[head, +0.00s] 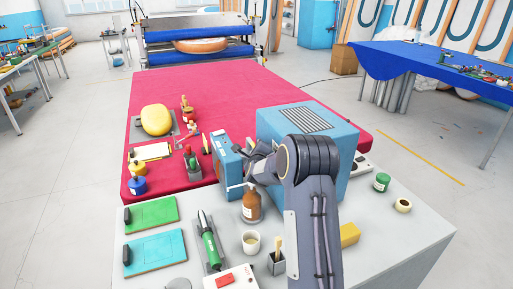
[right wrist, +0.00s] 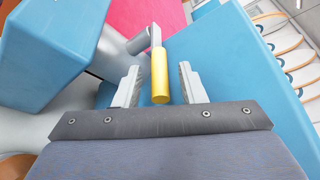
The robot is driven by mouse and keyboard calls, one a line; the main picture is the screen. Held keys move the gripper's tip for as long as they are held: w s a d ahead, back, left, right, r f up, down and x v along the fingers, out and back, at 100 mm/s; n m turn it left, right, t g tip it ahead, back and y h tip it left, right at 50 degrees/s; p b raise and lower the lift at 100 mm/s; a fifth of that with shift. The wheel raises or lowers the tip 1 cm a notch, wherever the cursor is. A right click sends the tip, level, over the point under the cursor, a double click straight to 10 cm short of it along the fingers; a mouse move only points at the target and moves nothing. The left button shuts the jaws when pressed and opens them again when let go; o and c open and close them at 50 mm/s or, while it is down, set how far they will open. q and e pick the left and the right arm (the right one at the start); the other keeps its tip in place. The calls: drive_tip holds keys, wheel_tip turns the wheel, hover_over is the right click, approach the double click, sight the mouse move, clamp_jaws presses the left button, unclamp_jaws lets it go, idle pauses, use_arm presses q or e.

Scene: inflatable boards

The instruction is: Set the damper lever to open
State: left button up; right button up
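The damper lever (right wrist: 159,72) shows in the right wrist view as a yellow grip on a grey arm. The arm runs up to a grey pivot or pipe piece (right wrist: 138,42) beside a blue housing. My right gripper (right wrist: 160,84) is open. Its two pale fingers stand on either side of the yellow grip, with a visible gap on both sides. In the head view my right arm hides the lever; it reaches between the large blue box (head: 330,118) with a vent grille and the smaller blue box (head: 224,160). My left gripper is not in view.
A brown bottle (head: 252,204), a white cup (head: 251,243) and a brush holder (head: 276,262) stand close to my right arm on the grey table (head: 400,235). Green and blue boards lie at left. A red-covered table (head: 185,85) lies behind.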

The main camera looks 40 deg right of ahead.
drive_tip(key=shift+c, duration=0.4)
clamp_jaws()
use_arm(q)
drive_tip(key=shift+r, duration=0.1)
